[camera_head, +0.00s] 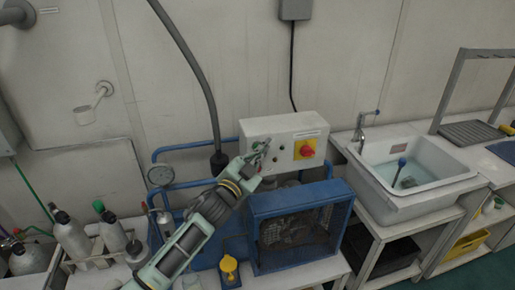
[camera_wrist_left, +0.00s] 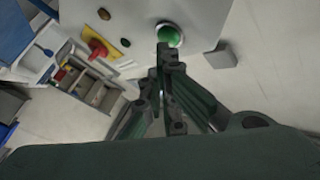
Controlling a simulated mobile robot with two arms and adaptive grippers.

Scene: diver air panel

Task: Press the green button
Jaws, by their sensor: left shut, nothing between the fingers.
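The green button (camera_wrist_left: 169,35) is a round green dome with a pale rim on the control box in the left wrist view. My left gripper (camera_wrist_left: 165,50) is shut and empty. Its fingertips overlap the lower edge of the button in that view; I cannot tell whether they touch it. In the head view the left gripper (camera_head: 259,151) is in front of the left part of the white control box (camera_head: 285,127), covering the button area. My right gripper is in neither view.
A red knob on a yellow plate (camera_head: 304,149) sits on the box to the right of my gripper. Below is a blue caged compressor (camera_head: 297,231); a pressure gauge (camera_head: 160,175) is at left. A sink (camera_head: 410,168) stands right, gas cylinders (camera_head: 70,235) left.

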